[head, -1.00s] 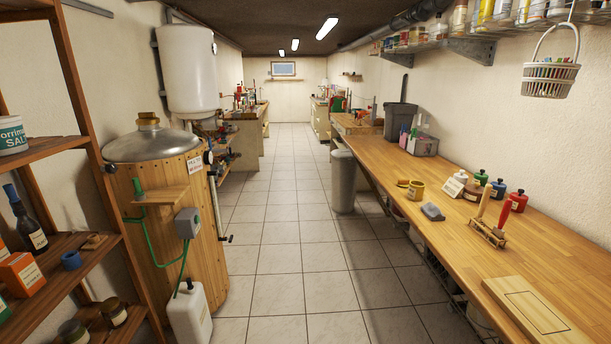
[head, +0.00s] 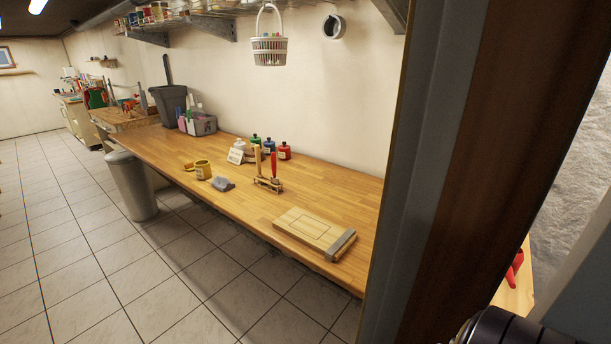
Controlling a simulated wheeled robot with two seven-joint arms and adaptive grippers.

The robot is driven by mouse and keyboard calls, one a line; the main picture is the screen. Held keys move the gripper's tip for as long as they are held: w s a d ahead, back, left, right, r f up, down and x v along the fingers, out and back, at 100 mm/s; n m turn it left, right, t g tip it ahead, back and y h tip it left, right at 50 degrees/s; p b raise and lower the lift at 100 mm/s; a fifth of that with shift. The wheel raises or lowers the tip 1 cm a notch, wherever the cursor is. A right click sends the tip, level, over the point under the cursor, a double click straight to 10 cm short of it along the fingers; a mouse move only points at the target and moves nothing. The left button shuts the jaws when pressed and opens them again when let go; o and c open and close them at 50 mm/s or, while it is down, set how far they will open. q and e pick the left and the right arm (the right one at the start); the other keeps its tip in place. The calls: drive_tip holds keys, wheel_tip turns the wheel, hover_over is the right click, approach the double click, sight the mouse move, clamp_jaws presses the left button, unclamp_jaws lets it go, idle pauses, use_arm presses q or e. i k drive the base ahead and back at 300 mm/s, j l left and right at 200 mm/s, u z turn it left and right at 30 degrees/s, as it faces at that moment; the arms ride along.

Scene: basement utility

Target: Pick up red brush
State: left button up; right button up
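The red brush (head: 274,166) stands upright in a small wooden rack (head: 268,184) on the wooden workbench (head: 330,192). Its red handle points up, and its lower end is hidden by the rack. A similar tool with a pale wooden handle (head: 258,161) stands beside it on the left. Neither of my grippers shows in the head view. A dark rounded part at the bottom right edge looks like part of my arm.
A board with a grey end (head: 313,232) lies at the bench's near end. A mug (head: 203,170), grey cloth (head: 222,184) and several small bottles (head: 269,147) are near the rack. A dark door frame (head: 450,170) stands close on the right. Tiled floor (head: 190,265) is clear.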

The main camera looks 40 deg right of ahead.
sight(275, 181)
drive_tip(key=k+z, duration=0.15)
drive_tip(key=z, duration=0.95)
